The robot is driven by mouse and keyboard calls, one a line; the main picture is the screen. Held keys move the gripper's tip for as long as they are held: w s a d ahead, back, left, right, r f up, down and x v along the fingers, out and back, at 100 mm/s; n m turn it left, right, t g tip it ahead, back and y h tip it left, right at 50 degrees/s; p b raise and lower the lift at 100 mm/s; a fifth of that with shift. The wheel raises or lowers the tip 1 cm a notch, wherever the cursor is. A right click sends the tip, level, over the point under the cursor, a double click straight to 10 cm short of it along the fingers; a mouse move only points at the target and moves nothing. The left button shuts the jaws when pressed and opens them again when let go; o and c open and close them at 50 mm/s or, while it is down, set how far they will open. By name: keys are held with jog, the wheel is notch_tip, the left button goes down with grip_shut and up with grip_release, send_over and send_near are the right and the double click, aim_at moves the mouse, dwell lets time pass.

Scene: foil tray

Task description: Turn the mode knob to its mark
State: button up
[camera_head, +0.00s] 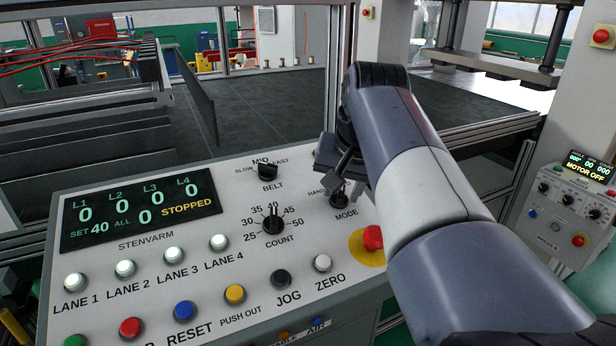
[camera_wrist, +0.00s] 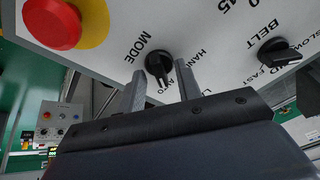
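The black mode knob (camera_head: 339,197) sits on the white sloped panel (camera_head: 200,262), above the word MODE and partly hidden by my gripper (camera_head: 345,163). In the wrist view the mode knob (camera_wrist: 158,66) shows between the two grey fingertips of my gripper (camera_wrist: 160,70). The fingers are apart, with gaps on both sides of the knob. I cannot tell how deep they reach around it. The knob's ridge slants down toward the lettering that seems to read AUTO. HAND stands to the right of the knob there. A separate target mark cannot be made out.
The red stop button (camera_head: 373,238) on its yellow disc is close to the mode knob. The belt knob (camera_head: 267,171) and count knob (camera_head: 273,222) lie to the left. Several coloured buttons line the panel's lower part. The display (camera_head: 140,211) reads STOPPED.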

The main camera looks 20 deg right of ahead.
jog(key=v, duration=1)
jog(key=shift+s+r, duration=0.15)
jog(key=shift+r, duration=0.2)
jog(key=shift+f, duration=0.1)
jog(key=x, duration=1.1)
jog(key=shift+a, duration=0.1)
jog(key=shift+r, duration=0.2)
